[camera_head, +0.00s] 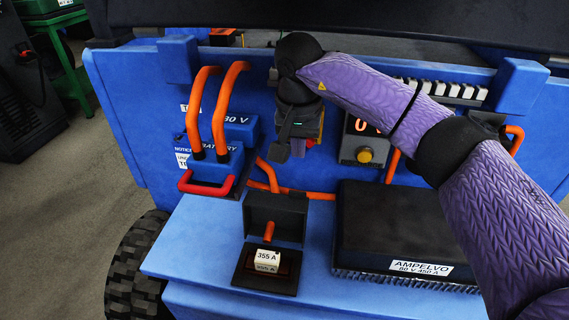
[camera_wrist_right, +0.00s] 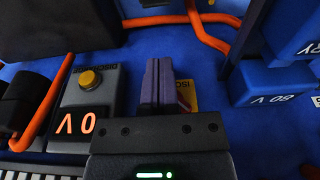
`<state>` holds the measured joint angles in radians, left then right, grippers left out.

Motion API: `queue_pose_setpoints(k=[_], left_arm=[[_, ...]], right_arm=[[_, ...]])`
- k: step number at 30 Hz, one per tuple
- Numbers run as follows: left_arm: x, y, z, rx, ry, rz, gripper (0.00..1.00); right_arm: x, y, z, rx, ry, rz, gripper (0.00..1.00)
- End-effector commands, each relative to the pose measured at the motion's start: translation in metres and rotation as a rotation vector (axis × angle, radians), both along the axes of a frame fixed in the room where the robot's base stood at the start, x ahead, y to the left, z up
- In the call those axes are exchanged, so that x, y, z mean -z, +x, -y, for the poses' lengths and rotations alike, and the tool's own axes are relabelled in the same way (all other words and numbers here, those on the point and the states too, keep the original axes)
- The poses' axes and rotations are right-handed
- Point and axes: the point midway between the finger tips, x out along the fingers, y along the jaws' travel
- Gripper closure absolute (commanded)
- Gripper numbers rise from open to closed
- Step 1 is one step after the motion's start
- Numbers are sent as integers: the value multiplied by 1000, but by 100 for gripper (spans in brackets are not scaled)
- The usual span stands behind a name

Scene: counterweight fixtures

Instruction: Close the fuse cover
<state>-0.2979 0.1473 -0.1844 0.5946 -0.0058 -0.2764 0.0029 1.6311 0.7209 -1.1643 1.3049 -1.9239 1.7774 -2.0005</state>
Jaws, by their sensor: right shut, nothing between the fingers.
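The fuse cover (camera_head: 275,216) is a dark panel standing upright at the back of the fuse holder, so it is open. The fuse holder's dark base (camera_head: 239,272) sits on the blue ledge and holds a white fuse (camera_head: 268,258) marked 355 A. A short orange piece shows in front of the cover. My right gripper (camera_head: 281,152) is above and behind the cover, apart from it, near the back panel. Its fingers are together and empty in the right wrist view (camera_wrist_right: 156,82). The fuse holder does not show in that view. My left gripper is not in view.
A battery connector with a red handle (camera_head: 206,188) and orange cables is left of the fuse holder. The black Ampelvo controller (camera_head: 395,225) stands right. A discharge box with a yellow button (camera_head: 364,155) and a red-yellow switch (camera_head: 311,135) are near my gripper. The ledge in front is clear.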

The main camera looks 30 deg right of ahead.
Motion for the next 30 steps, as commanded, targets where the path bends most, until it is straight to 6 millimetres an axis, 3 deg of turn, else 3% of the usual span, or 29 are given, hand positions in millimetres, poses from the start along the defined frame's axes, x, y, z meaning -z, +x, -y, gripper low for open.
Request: queue_pose_setpoints(k=[5,16,30], left_arm=[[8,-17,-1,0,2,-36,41],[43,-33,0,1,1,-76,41],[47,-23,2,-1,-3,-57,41]], right_arm=[[21,2,1,1,4,-5,100],[94,11,7,2,7,-6,100],[96,13,8,2,6,3,100]])
